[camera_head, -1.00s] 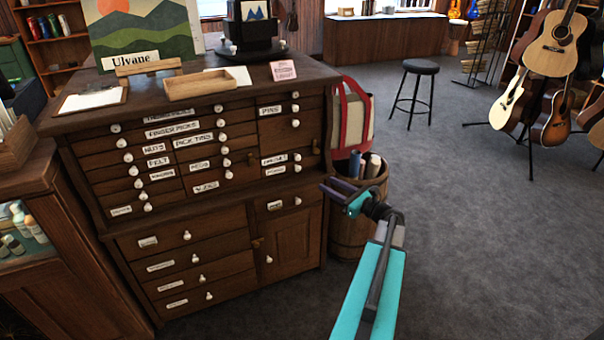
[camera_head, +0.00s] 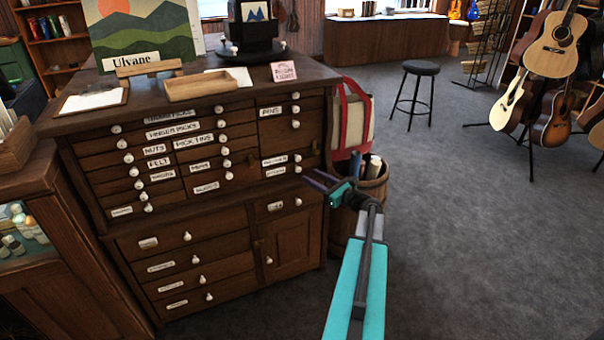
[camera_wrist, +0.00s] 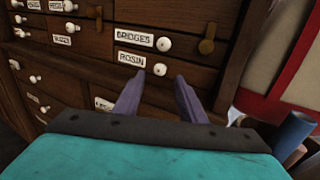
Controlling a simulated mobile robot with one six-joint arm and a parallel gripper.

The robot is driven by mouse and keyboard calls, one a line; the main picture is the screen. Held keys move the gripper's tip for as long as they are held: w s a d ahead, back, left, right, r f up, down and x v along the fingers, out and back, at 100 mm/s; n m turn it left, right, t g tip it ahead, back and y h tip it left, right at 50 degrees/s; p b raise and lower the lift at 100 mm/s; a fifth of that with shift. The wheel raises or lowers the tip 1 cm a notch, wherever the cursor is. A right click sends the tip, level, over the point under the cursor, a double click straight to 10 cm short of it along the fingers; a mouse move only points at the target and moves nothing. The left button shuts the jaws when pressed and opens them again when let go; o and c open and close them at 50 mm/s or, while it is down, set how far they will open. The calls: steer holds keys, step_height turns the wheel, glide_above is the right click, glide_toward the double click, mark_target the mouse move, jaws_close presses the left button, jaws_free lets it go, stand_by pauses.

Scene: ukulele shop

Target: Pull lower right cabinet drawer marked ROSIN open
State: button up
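The wooden cabinet (camera_head: 225,225) stands at the left with its small drawers shut. The drawer marked ROSIN (camera_wrist: 131,59) shows in the wrist view below the BRIDGES drawer (camera_wrist: 134,38); its round white knob (camera_wrist: 159,69) is at the label's right. In the head view the ROSIN drawer (camera_head: 275,171) is at the lower right of the small-drawer block, its label too blurred to read. My gripper (camera_wrist: 158,76) is open and empty. Its purple fingers appear on either side of the ROSIN knob; I cannot tell how far they are from it. In the head view my gripper (camera_head: 318,181) is at the cabinet's right front.
A wooden barrel (camera_head: 346,221) with rolls and a red-and-white bag (camera_head: 352,118) stand against the cabinet's right side. A stool (camera_head: 416,92) and guitars (camera_head: 552,80) are farther right. The grey floor (camera_head: 470,230) between is clear.

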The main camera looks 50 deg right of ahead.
mark_target(298, 170)
steer(key=shift+w, duration=2.95)
jaws_close()
steer(key=shift+a, duration=0.25)
